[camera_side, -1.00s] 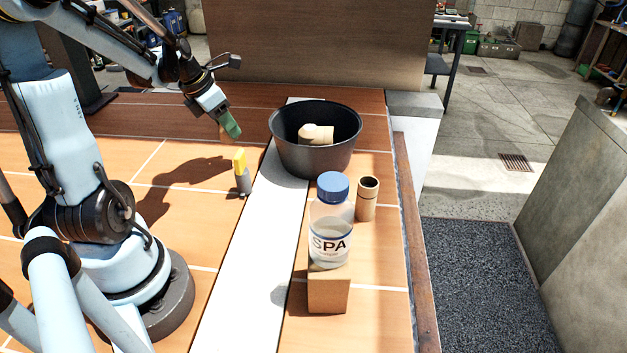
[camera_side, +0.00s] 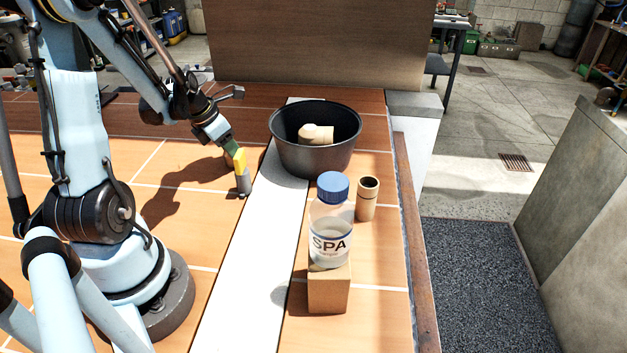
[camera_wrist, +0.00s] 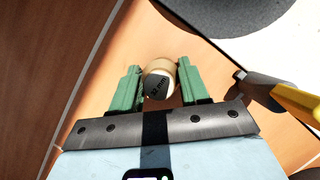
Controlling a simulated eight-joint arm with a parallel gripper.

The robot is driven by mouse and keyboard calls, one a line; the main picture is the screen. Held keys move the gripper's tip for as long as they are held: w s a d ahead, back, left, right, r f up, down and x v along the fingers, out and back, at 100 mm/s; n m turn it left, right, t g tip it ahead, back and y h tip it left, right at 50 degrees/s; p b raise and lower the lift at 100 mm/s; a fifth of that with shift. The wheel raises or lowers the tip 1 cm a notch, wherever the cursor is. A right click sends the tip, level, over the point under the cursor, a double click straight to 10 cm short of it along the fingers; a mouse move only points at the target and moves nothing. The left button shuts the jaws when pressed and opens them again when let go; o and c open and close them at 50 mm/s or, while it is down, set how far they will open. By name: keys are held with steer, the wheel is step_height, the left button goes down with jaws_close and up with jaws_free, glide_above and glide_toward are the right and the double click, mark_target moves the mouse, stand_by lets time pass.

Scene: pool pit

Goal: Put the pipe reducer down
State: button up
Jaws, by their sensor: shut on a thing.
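My gripper (camera_side: 229,149) is low over the tiled deck in the side view, just behind a yellow-and-grey object that partly hides its tips. In the wrist view, its green fingers (camera_wrist: 160,88) are shut on a short round piece, the pipe reducer (camera_wrist: 159,79), tan around the rim with a dark grey, marked face. The side view does not clearly show the reducer, and I cannot tell whether it touches the deck.
The yellow-and-grey object (camera_side: 241,172) stands close by. A black bucket (camera_side: 300,163) holding a tan fitting (camera_side: 316,134) is to the right. Farther right are a tan tube (camera_side: 367,200) and an SPA bottle (camera_side: 331,225) on a block (camera_side: 328,292). Deck left of the gripper is clear.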

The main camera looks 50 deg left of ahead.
steer(key=shift+f, duration=0.1)
steer(key=o, duration=1.1)
steer(key=v, duration=1.2)
steer(key=shift+w+d+r+m+t, duration=0.2)
steer(key=shift+w+d+m+t, duration=0.4)
steer(key=shift+d+m, duration=4.45)
steer(key=shift+w+d+r+m+t, duration=0.3)
steer(key=shift+w+d+m, duration=0.6)
steer(key=shift+d+m, duration=4.2)
steer(key=shift+w+d+r+m+t, duration=0.15)
steer(key=shift+w+d+m+t, duration=1.3)
steer(key=shift+m, duration=6.4)
